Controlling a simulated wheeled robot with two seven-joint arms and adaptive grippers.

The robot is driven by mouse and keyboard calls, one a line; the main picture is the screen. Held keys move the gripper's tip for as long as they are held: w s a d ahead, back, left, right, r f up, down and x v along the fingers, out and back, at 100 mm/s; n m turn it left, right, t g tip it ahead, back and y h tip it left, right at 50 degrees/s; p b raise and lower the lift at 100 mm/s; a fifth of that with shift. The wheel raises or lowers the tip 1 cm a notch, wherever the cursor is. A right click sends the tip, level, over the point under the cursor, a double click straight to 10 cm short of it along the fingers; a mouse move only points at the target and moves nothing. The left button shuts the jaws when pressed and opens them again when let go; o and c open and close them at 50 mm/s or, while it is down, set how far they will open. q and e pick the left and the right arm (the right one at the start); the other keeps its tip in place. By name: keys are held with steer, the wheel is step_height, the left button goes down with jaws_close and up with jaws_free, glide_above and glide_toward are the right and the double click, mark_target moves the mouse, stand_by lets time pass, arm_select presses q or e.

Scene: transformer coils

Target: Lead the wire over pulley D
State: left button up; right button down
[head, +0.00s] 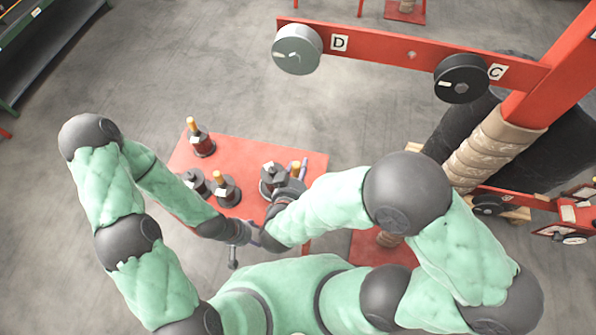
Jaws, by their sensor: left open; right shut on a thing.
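Pulley D (297,48), a pale grey wheel, sits at the left end of a red beam, beside its white D label (339,43). I cannot make out any wire on it or elsewhere. My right gripper (292,188) is over the right part of the red table, far below pulley D in the picture. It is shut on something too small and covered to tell. My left gripper (241,233) is open at the table's near edge, just left of my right wrist. Both grippers are well apart from pulley D.
The red table (240,148) holds several dark spools, some with orange-brown tops, such as one at the back (201,140). Black pulley C (461,78) is further right on the red beam (410,54). A wrapped post (490,150) stands right. The floor between table and beam is clear.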

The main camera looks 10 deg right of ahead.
steer(key=shift+w+d+b, duration=0.1)
steer(key=shift+w+d, duration=0.3)
steer(key=shift+w, duration=0.5)
steer(key=shift+w+d+b, duration=0.15)
steer(key=shift+w+d, duration=0.2)
steer(key=shift+w, duration=0.55)
steer(key=shift+w+d+b, duration=0.1)
steer(key=shift+w+d, duration=0.3)
steer(key=shift+w, duration=0.5)
